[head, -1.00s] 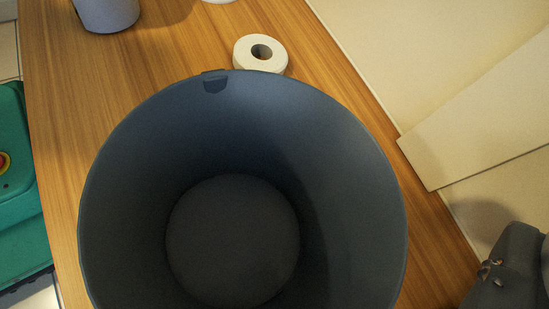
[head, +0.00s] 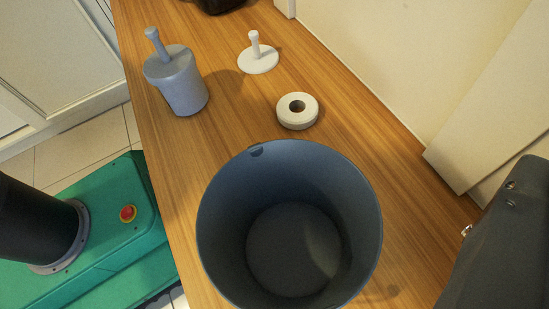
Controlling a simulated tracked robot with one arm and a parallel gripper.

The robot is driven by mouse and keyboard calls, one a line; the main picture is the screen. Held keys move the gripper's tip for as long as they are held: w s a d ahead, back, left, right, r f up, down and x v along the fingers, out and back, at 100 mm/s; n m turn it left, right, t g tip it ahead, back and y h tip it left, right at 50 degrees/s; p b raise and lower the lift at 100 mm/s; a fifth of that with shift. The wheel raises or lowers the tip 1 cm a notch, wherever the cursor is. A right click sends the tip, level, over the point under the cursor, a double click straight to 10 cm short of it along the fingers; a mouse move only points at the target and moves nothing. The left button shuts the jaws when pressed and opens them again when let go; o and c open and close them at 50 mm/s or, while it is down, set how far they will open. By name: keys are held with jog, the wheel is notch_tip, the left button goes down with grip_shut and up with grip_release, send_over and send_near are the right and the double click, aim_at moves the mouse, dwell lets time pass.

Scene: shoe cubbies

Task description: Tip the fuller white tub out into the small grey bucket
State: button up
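An open, round, dark blue-grey bucket (head: 228,255) stands upright on a wooden surface in the lower middle of the head view. It looks empty; I see its bare inner wall and floor, with a small dark tab at the far rim. I cannot tell for sure that it is the small grey bucket. No white tub shows in the view.
A dark object (head: 218,4) lies at the far edge. A cream wall (head: 385,75) borders the right.

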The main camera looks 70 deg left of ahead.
jog(key=shift+d+r+p, duration=0.15)
jog(key=shift+r+p, duration=0.15)
jog(key=shift+r, duration=0.3)
jog(key=shift+w+d+r+m+y+p, duration=0.15)
jog(key=shift+w+d+m+y+p, duration=0.2)
jog(key=shift+m+y+p, duration=0.35)
jog(key=shift+s+g, duration=0.1)
jog(key=shift+g, duration=0.2)
